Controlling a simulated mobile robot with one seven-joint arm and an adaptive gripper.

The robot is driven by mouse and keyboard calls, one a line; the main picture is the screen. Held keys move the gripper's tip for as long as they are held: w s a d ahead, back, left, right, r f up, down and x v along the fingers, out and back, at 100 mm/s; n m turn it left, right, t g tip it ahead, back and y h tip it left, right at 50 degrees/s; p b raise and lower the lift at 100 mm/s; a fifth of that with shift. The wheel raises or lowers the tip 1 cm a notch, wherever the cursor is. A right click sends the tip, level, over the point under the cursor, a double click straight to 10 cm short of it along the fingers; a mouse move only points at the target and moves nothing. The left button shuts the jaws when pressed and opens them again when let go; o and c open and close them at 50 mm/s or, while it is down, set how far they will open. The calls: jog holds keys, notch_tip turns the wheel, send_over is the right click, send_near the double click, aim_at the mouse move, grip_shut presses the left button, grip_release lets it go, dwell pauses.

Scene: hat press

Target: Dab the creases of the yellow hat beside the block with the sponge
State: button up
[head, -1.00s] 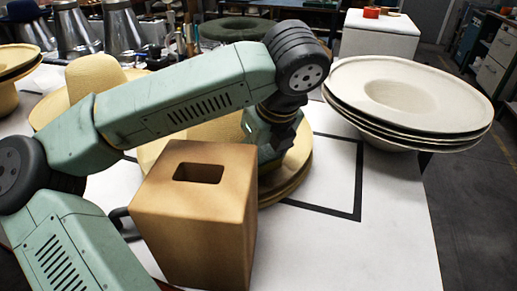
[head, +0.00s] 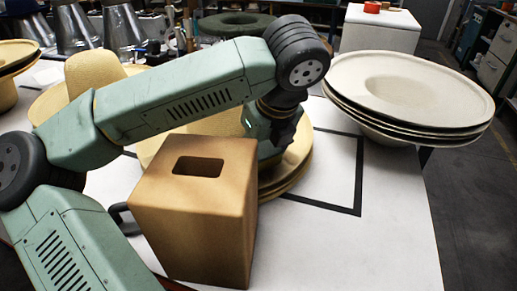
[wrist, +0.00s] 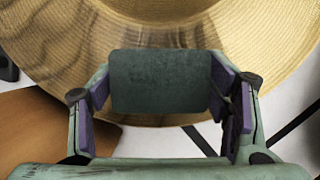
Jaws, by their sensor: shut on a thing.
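The yellow hat (head: 297,160) lies on the white table behind and right of the tan block (head: 195,225). Its brim looks layered, and my arm and the block hide much of it. In the wrist view its ridged yellow brim (wrist: 270,35) fills the upper part. My gripper (wrist: 163,88), with purple finger pads, is shut on a dark grey-green sponge (wrist: 160,75), held flat between the fingers over the brim edge. Whether the sponge touches the hat cannot be told. In the head view my forearm hides the sponge.
A stack of cream wide-brimmed hats (head: 410,90) stands at the right. Another straw hat (head: 92,75) is at the left behind my arm. A black outline (head: 358,175) marks the white table (head: 395,235), clear at front right. Metal cones (head: 125,30) stand at the back.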

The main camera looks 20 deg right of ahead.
jog(key=shift+f+b, duration=0.45)
jog(key=shift+b, duration=0.05)
dwell(0.3)
jog(key=shift+b, duration=0.45)
dwell(1.3)
dwell(0.9)
notch_tip(320, 180, up, 14)
jog(key=p, duration=0.7)
dwell(0.4)
dwell(0.8)
